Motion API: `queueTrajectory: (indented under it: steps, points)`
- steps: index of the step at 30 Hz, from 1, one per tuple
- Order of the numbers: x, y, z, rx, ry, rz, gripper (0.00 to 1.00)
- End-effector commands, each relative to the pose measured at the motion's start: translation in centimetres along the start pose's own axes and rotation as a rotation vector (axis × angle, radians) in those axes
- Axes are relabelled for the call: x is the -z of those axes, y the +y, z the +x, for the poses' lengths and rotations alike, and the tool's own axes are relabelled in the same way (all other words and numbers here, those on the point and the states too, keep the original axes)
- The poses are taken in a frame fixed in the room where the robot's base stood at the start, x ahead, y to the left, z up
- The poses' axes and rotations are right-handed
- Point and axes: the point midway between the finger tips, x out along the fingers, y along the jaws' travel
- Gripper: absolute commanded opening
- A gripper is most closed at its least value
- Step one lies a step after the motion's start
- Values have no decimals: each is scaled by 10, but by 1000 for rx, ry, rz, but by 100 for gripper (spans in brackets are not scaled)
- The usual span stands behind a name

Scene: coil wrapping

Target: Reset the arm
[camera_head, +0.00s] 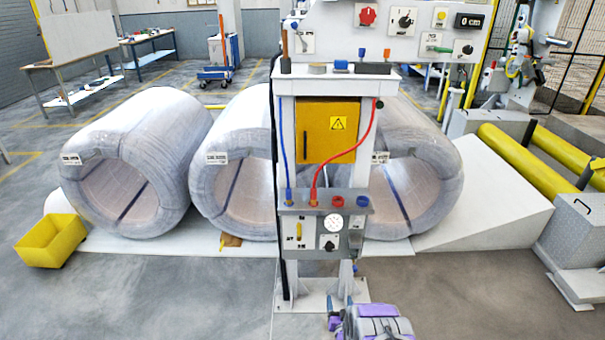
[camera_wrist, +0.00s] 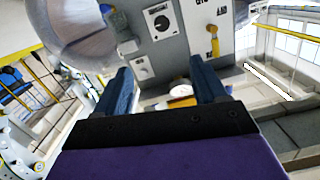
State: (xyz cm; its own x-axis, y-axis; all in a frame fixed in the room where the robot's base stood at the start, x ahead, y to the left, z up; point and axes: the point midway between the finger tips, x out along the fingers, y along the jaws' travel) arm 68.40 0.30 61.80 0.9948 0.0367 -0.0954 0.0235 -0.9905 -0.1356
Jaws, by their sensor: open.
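My gripper (camera_head: 341,303) shows at the bottom of the head view, low in front of the foot of a white control stand (camera_head: 319,247). In the wrist view its two blue fingers (camera_wrist: 163,90) stand well apart, with nothing between them. Past the fingers, a grey panel (camera_wrist: 185,35) with a black rotary knob and a yellow handle fills the upper middle. My gripper appears apart from the panel. The wrist view is tilted.
Three wrapped coils (camera_head: 137,165) lie in a row behind the stand. A yellow bin (camera_head: 52,241) sits at the left. A white ramp (camera_head: 485,205) and yellow rollers (camera_head: 545,160) are at the right. The floor (camera_head: 170,290) at front left is clear.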

Motion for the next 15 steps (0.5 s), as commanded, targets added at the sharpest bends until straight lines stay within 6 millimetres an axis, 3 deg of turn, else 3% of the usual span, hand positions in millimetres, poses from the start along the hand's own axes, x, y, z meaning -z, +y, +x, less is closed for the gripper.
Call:
queueTrajectory:
  steps: [8,15]
  points:
    - [38,0,25,-15,-113,-22,71]
    - [92,-2,40,-39,-269,-49,71]
